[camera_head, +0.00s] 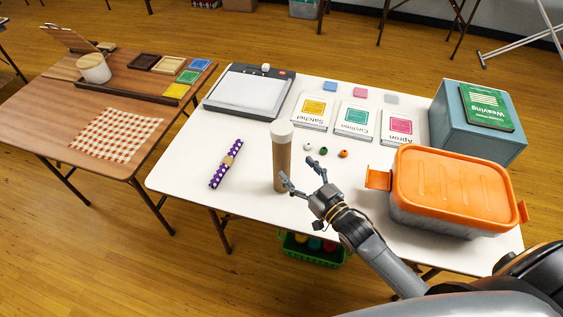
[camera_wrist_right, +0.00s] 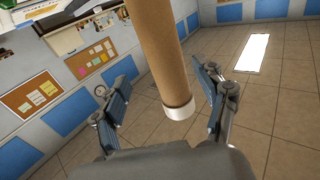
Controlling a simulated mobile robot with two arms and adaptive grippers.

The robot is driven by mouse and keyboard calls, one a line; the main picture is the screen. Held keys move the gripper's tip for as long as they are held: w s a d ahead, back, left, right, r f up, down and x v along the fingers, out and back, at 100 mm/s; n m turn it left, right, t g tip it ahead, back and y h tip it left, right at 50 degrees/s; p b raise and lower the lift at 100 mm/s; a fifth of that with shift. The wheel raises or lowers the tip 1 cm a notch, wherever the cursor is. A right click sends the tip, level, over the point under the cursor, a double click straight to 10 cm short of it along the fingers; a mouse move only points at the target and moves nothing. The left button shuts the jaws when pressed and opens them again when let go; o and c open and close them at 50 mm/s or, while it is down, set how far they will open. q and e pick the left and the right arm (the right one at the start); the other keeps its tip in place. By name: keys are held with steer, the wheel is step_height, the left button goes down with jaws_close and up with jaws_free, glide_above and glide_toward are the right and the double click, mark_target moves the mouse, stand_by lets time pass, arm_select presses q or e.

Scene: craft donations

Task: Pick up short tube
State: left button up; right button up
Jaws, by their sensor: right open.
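The short tube (camera_head: 281,160) is a brown cardboard cylinder with a white cap. It stands upright near the front edge of the white table (camera_head: 190,170). My right gripper (camera_head: 305,177) is open, just right of the tube's lower half, with one finger overlapping the tube in the head view. In the right wrist view the tube (camera_wrist_right: 158,45) shows between the spread fingers (camera_wrist_right: 162,85), its white end toward the bottom of the picture. I cannot tell whether a finger touches it. My left gripper is not in view.
A purple dotted roll (camera_head: 225,164) lies left of the tube. Small beads (camera_head: 323,152) and pattern booklets (camera_head: 355,119) lie behind. An orange-lidded bin (camera_head: 453,188) stands to the right. A light board (camera_head: 249,92) is at the back left.

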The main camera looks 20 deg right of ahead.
mark_target(287, 161)
steer(key=shift+x, duration=0.9)
steer(key=p+x, duration=0.1)
steer(key=x, duration=0.4)
steer(key=shift+s+a+p, duration=0.15)
steer(key=shift+a+p, duration=0.15)
steer(key=shift+p, duration=0.05)
steer(key=shift+f, duration=0.1)
steer(key=c, duration=1.3)
